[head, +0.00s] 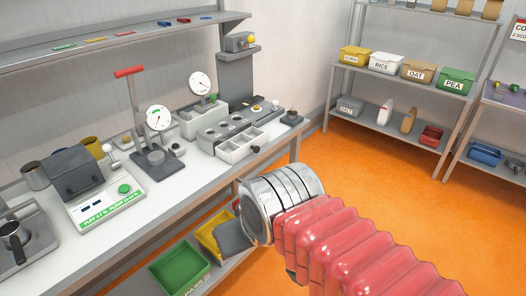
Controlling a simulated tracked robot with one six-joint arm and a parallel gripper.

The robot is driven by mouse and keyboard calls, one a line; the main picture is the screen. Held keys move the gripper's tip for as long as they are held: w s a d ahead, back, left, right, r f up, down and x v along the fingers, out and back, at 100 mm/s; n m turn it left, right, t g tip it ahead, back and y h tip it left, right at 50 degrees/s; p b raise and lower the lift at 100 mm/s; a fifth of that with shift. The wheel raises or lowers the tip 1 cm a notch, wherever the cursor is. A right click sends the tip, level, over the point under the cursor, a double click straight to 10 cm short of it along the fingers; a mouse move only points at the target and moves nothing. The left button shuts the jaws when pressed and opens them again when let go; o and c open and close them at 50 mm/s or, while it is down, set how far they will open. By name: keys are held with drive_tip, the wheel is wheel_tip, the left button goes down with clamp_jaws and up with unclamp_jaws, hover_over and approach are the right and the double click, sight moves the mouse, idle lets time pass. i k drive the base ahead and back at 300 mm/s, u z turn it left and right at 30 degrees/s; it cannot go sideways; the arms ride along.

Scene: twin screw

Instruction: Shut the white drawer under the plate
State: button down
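The white drawer (236,155) stands out from under the grey plate (208,135) on the bench, so its open compartments show. A dark knob (255,149) is on its front right side. The grey plate has several round holes and lies behind and to the left of the drawer's open part. My gripper (229,238) is a dark grey shape at the end of my arm, below and in front of the drawer, over the bench's front side and apart from the drawer. Its fingers are mostly hidden behind my silver wrist, so its opening does not show.
A press with a red handle (129,72), dial gauges (159,118) and a scale (107,205) stand left on the bench. Yellow (208,238) and green (180,268) bins sit below. A small dark-topped device (291,117) is right of the drawer. Orange floor is free at right.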

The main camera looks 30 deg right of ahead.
sight(232, 150)
drive_tip(key=z, duration=0.05)
drive_tip(key=i, duration=1)
drive_tip(key=u, duration=0.05)
